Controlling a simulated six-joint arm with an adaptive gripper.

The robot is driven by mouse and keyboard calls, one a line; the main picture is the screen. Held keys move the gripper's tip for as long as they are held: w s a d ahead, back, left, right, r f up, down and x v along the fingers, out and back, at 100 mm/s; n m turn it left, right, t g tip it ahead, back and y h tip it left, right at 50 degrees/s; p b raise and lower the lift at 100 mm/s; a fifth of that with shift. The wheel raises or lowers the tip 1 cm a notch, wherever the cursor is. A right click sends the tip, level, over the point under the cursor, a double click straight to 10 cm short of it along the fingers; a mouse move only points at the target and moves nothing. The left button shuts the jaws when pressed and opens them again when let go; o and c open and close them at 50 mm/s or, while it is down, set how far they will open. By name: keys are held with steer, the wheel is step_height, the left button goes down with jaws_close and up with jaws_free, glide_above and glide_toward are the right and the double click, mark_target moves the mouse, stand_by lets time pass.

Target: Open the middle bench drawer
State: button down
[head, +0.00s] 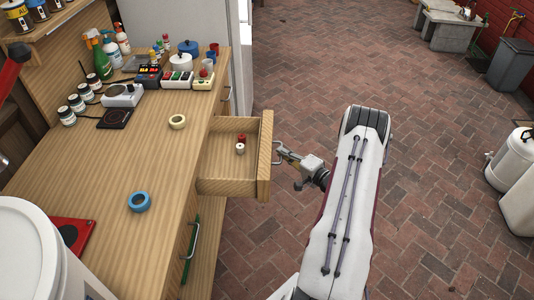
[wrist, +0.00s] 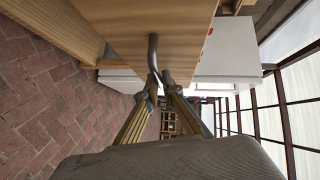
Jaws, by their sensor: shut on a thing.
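The wooden bench drawer (head: 222,172) is pulled well out from the bench in the head view. A red thing (head: 241,138) and a white thing (head: 240,149) stand inside it. My gripper (head: 279,152) is at the drawer's front, on the side facing the open floor. In the wrist view my gripper (wrist: 155,88) has its two fingertips closed around the grey metal drawer handle (wrist: 153,52). The drawer front (wrist: 130,25) fills the top of that view. My wrist housing hides the lower part.
The bench top (head: 150,170) holds a blue tape ring (head: 139,201), a pale ring (head: 177,121), bottles and small devices. Another handle (head: 191,240) shows on the bench front nearer the camera. The brick floor (head: 420,200) is clear around the arm. White containers (head: 519,180) stand far right.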

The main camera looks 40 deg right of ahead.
steer(key=shift+s+d, duration=1.65)
steer(key=c, duration=2.2)
jaws_free()
steer(key=shift+s, duration=0.1)
steer(key=shift+s+a+r, duration=0.1)
steer(key=shift+s+r, duration=0.2)
steer(key=shift+s, duration=1.65)
steer(key=shift+s+d+r, duration=0.1)
steer(key=shift+s+r, duration=0.2)
steer(key=shift+s, duration=1.6)
steer(key=shift+s+a+r, duration=0.1)
steer(key=shift+s+r, duration=0.2)
steer(key=shift+s, duration=1.65)
